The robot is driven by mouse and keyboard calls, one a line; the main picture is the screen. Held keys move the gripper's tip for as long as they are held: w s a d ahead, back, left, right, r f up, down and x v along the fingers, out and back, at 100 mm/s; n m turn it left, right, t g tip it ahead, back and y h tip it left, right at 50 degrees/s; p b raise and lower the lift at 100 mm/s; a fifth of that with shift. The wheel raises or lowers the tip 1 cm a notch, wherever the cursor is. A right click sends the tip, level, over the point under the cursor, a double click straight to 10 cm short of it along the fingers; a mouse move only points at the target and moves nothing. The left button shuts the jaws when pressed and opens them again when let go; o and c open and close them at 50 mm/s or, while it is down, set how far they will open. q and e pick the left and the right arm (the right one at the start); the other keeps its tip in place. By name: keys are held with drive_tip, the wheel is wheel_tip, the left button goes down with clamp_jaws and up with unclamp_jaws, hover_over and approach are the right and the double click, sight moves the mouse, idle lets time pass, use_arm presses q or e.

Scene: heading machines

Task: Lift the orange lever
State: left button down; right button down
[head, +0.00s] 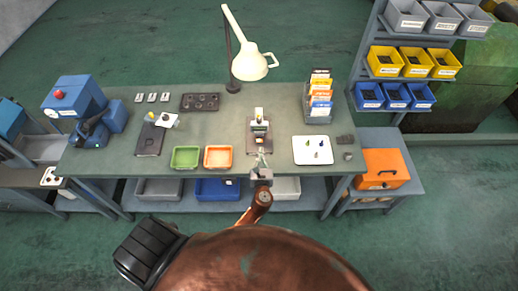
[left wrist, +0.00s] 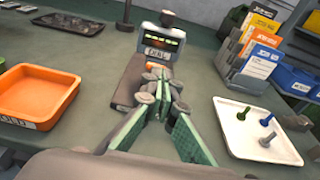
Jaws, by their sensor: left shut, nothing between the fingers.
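A small device (head: 260,126) with a dark display stands at the middle of the workbench, on a brown base plate. In the left wrist view the device (left wrist: 162,44) shows lit green characters and a white label. A small orange part (left wrist: 153,66), which looks like the orange lever, shows low in front of it, just beyond my fingertips. The fingers partly hide it, and I cannot tell whether they touch it. My left gripper (head: 261,158) is shut and empty in front of the device; it also shows in the left wrist view (left wrist: 160,82). My right gripper is out of view.
An orange tray (head: 219,157) and a green tray (head: 186,157) lie left of my gripper. A white tray (head: 312,150) with small coloured pegs lies to the right. A card rack (head: 318,100) stands behind it, and a lamp (head: 248,65) leans over the back edge.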

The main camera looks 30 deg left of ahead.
use_arm(q)
drive_tip(key=shift+s+d+r+p, duration=0.3)
drive_tip(key=shift+s+r+p, duration=0.05)
drive_tip(key=shift+s+r, duration=0.15)
drive_tip(key=shift+s+d+r+p, duration=0.3)
drive_tip(key=shift+s+r+p, duration=0.05)
drive_tip(key=shift+s+r, duration=0.15)
drive_tip(key=shift+a, duration=0.1)
